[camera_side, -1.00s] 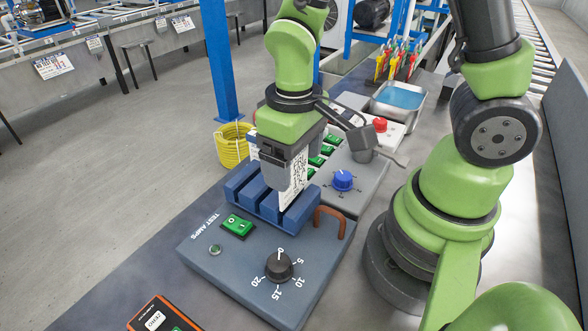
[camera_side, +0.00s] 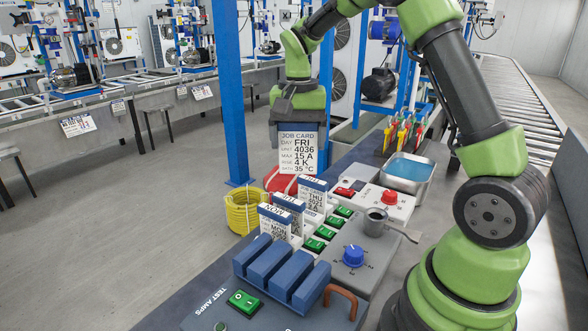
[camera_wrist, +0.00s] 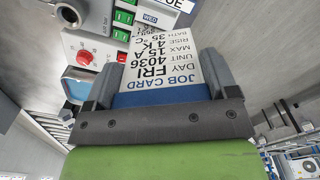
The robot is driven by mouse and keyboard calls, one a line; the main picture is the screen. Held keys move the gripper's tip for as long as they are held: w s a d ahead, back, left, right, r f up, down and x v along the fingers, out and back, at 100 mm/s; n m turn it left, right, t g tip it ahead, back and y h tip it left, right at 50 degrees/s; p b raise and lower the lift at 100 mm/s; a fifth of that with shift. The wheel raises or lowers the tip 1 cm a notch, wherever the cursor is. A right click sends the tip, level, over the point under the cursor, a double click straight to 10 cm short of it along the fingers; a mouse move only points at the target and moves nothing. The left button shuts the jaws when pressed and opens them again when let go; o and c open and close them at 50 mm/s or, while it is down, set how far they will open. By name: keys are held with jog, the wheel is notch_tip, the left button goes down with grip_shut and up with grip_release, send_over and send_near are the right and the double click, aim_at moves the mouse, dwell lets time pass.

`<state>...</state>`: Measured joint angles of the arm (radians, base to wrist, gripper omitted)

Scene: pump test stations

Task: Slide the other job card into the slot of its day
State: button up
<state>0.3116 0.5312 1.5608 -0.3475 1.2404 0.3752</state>
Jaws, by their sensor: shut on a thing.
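A job card (camera_side: 298,152), white with a blue top, reads FRI, unit 4036. My gripper (camera_side: 298,115) is shut on its top edge and holds it upright in the air, beyond the day plates. In the wrist view the same card (camera_wrist: 160,58) sits between the fingers, its text upside down. Blue-topped day plates stand in a row below: MON (camera_side: 276,214), one unreadable (camera_side: 289,202) and THU (camera_side: 313,184). Cards show under MON (camera_side: 279,234) and THU (camera_side: 311,202). A WED label (camera_wrist: 150,17) shows in the wrist view. No FRI slot is readable.
A blue ridged holder (camera_side: 280,272) stands empty on the test amps box (camera_side: 232,318). A blue post (camera_side: 226,90) stands left of my gripper.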

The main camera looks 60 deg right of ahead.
jog(key=d+m, duration=0.6)
jog(key=d, duration=0.5)
jog(key=shift+w+f, duration=0.15)
jog(key=shift+f, duration=7)
